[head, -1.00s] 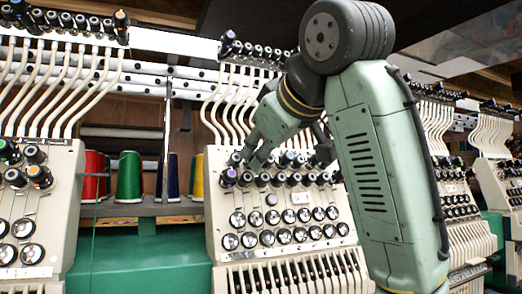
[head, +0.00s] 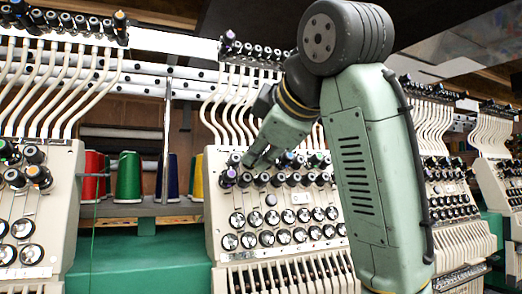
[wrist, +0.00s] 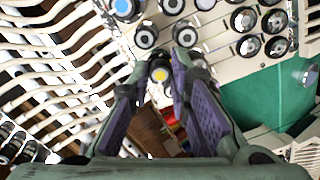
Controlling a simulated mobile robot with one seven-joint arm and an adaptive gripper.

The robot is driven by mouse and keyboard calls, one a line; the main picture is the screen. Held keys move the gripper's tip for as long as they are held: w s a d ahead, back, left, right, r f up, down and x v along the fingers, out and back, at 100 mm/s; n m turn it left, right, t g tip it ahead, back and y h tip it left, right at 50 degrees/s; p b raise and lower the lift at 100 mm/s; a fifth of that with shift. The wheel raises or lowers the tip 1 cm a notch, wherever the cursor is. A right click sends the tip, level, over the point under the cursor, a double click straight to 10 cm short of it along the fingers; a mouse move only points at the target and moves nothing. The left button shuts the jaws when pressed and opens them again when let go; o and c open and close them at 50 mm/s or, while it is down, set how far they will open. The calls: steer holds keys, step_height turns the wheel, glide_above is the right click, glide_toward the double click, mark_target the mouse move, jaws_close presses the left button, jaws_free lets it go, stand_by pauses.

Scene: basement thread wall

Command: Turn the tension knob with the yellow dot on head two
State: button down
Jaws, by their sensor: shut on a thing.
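The tension knob with the yellow dot (wrist: 160,75) is a black cylinder, seen end-on between the purple-padded fingers of my gripper (wrist: 161,66) in the wrist view. My gripper is shut on this knob, one finger on each side. In the head view my gripper (head: 252,161) reaches down to the left end of the upper knob rows on the middle machine head (head: 278,212). The yellow dot cannot be made out there.
Other black knobs crowd close around, including one with a purple dot (head: 228,177) and one with a blue dot (wrist: 123,7). White thread tubes (head: 228,105) rise above. Red, green and blue thread cones (head: 129,178) stand to the left on a shelf.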

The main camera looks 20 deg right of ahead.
stand_by(0.3)
steer(key=c, duration=1.5)
jaws_free()
steer(key=v, duration=1.2)
steer(key=shift+s, duration=0.1)
steer(key=shift+f, duration=0.1)
